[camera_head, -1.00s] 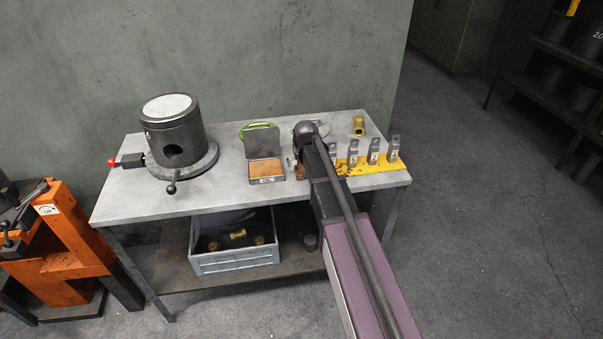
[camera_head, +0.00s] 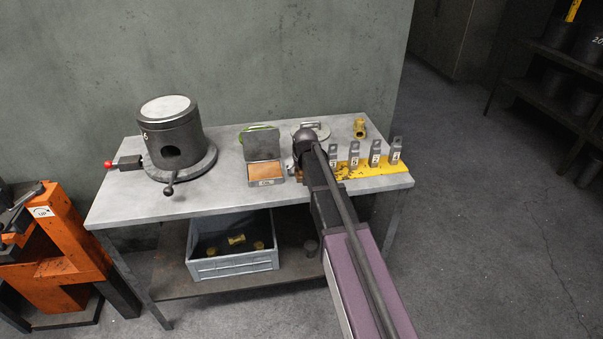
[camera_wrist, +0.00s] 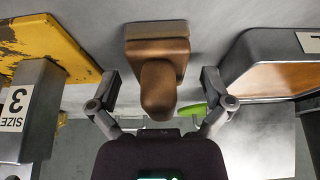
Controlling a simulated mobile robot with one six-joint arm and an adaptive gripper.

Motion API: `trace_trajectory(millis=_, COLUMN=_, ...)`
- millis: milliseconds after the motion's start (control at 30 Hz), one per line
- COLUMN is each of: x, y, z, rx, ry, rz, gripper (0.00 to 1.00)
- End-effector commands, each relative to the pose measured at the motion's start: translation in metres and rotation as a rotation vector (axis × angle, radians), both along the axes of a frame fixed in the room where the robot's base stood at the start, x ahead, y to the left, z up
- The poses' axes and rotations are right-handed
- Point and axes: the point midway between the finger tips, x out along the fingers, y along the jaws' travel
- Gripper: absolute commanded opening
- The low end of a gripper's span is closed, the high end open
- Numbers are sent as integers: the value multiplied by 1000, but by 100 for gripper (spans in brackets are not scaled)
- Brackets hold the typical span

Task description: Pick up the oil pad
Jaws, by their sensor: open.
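A brown block with a rounded knob (camera_wrist: 158,75) stands on the grey table in the wrist view; I take it to be the oil pad. My gripper (camera_wrist: 160,82) is open, with one finger on each side of the knob and a gap on both sides. The block's wider base lies beyond the fingertips. In the head view my arm hides most of this spot. An open flat tin with an orange-brown pad inside (camera_head: 265,173) stands just left of my arm. The tin also shows at the right of the wrist view (camera_wrist: 280,78).
A yellow rack (camera_head: 375,166) with several numbered grey blocks is close on the right. A round lidded pot (camera_head: 172,135) stands at the left. A metal disc (camera_head: 318,130) and a brass fitting (camera_head: 360,128) lie behind. A grey crate (camera_head: 232,264) is below.

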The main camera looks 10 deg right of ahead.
Motion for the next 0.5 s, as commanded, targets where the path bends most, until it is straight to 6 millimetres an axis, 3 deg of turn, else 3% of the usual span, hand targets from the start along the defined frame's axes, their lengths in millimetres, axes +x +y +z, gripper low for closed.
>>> trace_trajectory(millis=100, x=0, y=0, z=0, rx=0, ry=0, rz=0, gripper=100)
trace_trajectory(millis=167, x=0, y=0, z=0, rx=0, ry=0, rz=0, gripper=85)
trace_trajectory(millis=400, x=0, y=0, z=0, rx=0, ry=0, rz=0, gripper=14)
trace_trajectory(millis=500, x=0, y=0, z=0, rx=0, ry=0, rz=0, gripper=11)
